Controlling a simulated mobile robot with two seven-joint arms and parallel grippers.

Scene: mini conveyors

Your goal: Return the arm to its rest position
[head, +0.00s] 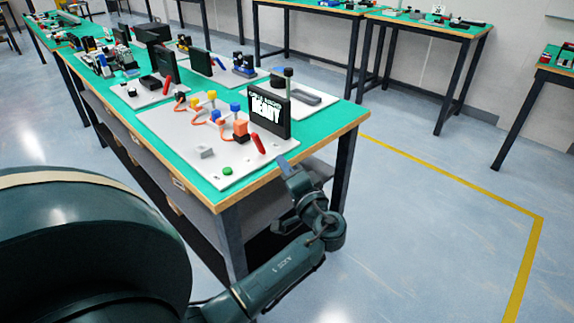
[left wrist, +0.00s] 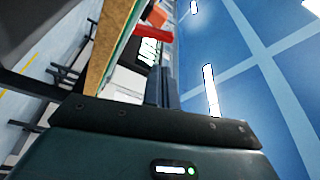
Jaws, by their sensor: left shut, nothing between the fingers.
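My left arm reaches in at the lower middle of the head view. My left gripper (head: 283,163) is just off the near right corner of the green-topped workbench (head: 208,190). In the left wrist view its fingers (left wrist: 161,88) are together with nothing between them. Part of the bench edge (left wrist: 110,50) shows beside them. A red part (left wrist: 154,33) lies beyond the fingertips. I cannot tell whether the gripper touches the bench. My right gripper is not in either view.
A white board (head: 180,130) on the bench carries a black screen (head: 270,112), a red lever (head: 257,144) and a green button (head: 228,170). More benches (head: 425,27) stand at the back. The floor (head: 430,240) to the right is clear, with a yellow line.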

